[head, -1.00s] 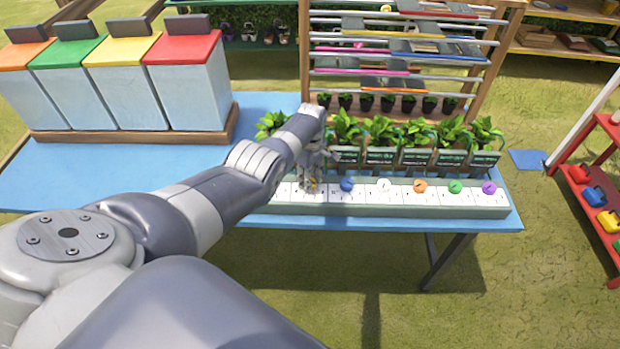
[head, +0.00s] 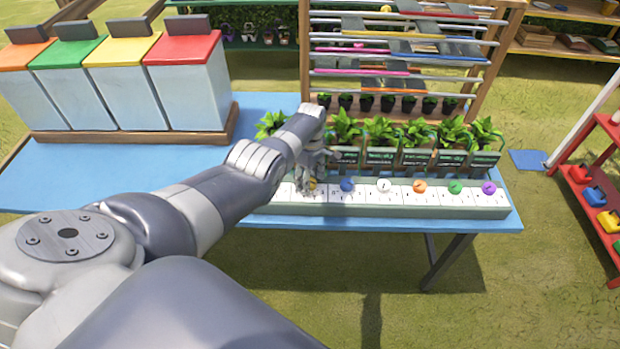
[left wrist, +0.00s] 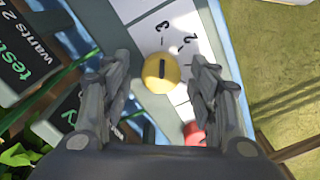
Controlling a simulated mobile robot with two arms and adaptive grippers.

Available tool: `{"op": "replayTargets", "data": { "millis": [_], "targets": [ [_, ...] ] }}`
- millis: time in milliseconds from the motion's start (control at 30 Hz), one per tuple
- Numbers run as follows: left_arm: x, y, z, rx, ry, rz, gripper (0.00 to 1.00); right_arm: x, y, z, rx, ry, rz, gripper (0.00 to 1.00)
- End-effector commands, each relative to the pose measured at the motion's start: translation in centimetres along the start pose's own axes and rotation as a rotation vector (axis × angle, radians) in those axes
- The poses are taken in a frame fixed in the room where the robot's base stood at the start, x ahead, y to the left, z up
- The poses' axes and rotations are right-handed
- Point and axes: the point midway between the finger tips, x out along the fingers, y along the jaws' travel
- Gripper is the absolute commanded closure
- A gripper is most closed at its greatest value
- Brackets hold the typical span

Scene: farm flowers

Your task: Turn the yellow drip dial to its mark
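The yellow drip dial (left wrist: 161,73) sits on a white strip with printed numbers and has a short dark pointer line. In the head view the yellow dial (head: 312,184) is partly hidden by my left gripper (head: 314,172), which is over it and points down. In the left wrist view my left gripper (left wrist: 160,68) is open, one finger on each side of the dial, with visible gaps between the fingers and the dial. Which mark is the dial's own I cannot tell. My right gripper is in neither view.
A red dial (left wrist: 193,133) is close beside my gripper. Blue (head: 347,185), white (head: 383,185), orange (head: 420,186), green (head: 455,187) and purple (head: 489,188) dials continue to the right. Potted plants (head: 380,133) with signs stand behind the strip.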

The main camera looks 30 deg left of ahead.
Motion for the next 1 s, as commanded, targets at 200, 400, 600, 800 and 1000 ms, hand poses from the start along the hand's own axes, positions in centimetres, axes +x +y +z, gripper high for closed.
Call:
{"op": "replayTargets", "data": {
  "millis": [200, 400, 600, 800, 1000],
  "targets": [
    [0.0, 0.0, 0.0, 0.001, 0.0, -0.001, 0.46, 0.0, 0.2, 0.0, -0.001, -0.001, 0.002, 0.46],
    [-0.9, 0.0, 0.0, 0.001, 0.0, -0.001, 0.46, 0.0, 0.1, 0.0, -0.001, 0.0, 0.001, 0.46],
    [-2.6, 0.0, 0.0, 0.001, 0.001, 0.001, 0.46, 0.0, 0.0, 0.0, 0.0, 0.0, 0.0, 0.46],
    [-5.6, 0.1, -0.1, 0.001, 0.001, 0.003, 0.46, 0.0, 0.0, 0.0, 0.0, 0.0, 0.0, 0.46],
    [-9.1, 0.1, 0.0, 0.0, 0.001, 0.002, 0.46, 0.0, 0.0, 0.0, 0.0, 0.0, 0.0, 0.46]
  ]
}}
